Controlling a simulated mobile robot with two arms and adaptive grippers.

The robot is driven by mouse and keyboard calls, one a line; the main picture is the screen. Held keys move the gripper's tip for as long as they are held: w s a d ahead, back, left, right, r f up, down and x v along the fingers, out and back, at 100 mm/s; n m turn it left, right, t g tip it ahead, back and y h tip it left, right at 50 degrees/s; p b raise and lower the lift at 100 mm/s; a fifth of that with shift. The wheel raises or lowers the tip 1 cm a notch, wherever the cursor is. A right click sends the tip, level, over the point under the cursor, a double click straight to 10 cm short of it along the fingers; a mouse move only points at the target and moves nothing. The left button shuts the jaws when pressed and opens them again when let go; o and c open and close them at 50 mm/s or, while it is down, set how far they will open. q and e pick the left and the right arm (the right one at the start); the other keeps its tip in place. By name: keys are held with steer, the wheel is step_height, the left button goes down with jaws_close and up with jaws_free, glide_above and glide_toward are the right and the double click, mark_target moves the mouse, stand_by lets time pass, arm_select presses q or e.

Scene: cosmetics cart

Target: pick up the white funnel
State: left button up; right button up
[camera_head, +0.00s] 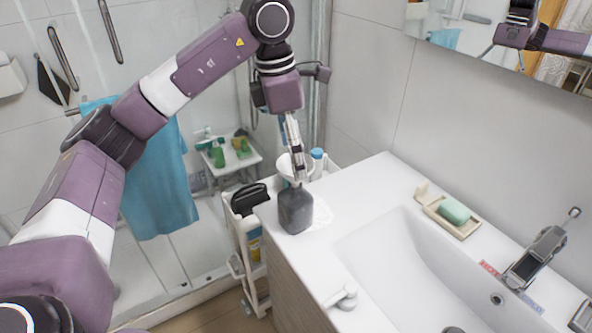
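The white funnel (286,167) shows its wide rim just above a dark grey bottle (296,212). The bottle stands upright at the left end of the white counter. The funnel appears to sit in the bottle's mouth, but the join is partly hidden. My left gripper (298,172) reaches down from above, its fingers overlapping the right side of the funnel. The fingers are seen nearly edge-on, so I cannot tell whether they grip the funnel or only stand beside it. My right gripper is out of view.
A white sink (400,262) takes up the counter's middle, with a faucet (536,257) and a green soap on a dish (453,211) at right. A narrow white cart (237,268) stands left of the counter. A blue-capped bottle (317,162) is close behind the gripper.

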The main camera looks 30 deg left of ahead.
arm_select(q)
steer(key=shift+d+f, duration=0.15)
steer(key=shift+f, duration=0.65)
steer(key=shift+d+f, duration=0.1)
steer(key=shift+f, duration=0.65)
steer(key=shift+c, duration=0.2)
steer(key=c, duration=1)
steer(key=shift+w+r, duration=0.1)
steer(key=shift+r, duration=0.1)
